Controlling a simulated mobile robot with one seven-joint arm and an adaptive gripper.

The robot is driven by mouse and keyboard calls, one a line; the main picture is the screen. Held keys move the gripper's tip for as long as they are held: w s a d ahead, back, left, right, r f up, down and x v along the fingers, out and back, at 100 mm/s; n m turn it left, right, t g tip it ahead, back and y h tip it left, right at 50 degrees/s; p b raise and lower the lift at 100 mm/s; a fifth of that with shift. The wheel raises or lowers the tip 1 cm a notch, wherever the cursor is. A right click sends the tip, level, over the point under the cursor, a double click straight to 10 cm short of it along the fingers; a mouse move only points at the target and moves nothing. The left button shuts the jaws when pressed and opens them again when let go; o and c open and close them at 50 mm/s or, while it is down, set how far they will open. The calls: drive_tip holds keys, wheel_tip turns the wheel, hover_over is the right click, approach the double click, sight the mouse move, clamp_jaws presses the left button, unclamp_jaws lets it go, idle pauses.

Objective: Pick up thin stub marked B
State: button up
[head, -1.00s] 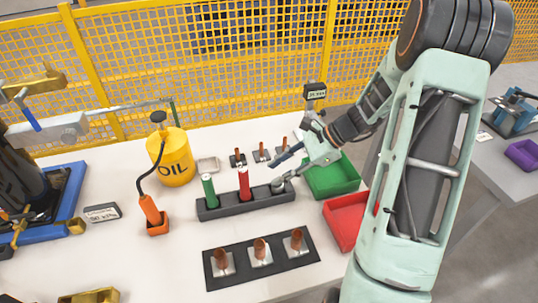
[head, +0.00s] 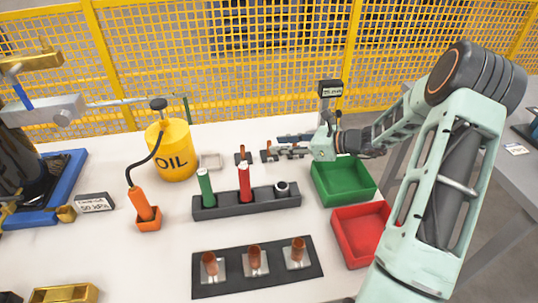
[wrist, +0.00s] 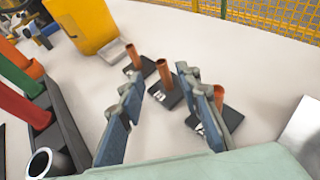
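Three thin copper stubs stand on small dark plates behind the dark rack. In the wrist view they are the left stub (wrist: 133,55), the middle stub (wrist: 167,76) and the right stub (wrist: 219,97). White marks show on some plates, but I cannot read which is B. My gripper (wrist: 165,88) is open and empty. The middle stub stands beyond the gap between its fingers, and the right finger partly covers the right stub. In the head view my gripper (head: 286,145) reaches in from the right; the left stub (head: 242,151) shows clear of it.
The dark rack (head: 225,207) holds a green and a red cylinder. Green (head: 345,193) and red (head: 362,245) trays lie at right. An oil can (head: 173,150) stands at back left. A dark plate (head: 275,279) with three wider copper stubs lies in front.

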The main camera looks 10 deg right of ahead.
sight(269, 154)
drive_tip(key=b+x, duration=0.1)
drive_tip(key=x, duration=0.4)
drive_tip(key=shift+w+d+f, duration=0.1)
drive_tip(key=shift+w, duration=0.15)
drive_tip(key=shift+c, duration=0.3)
clamp_jaws()
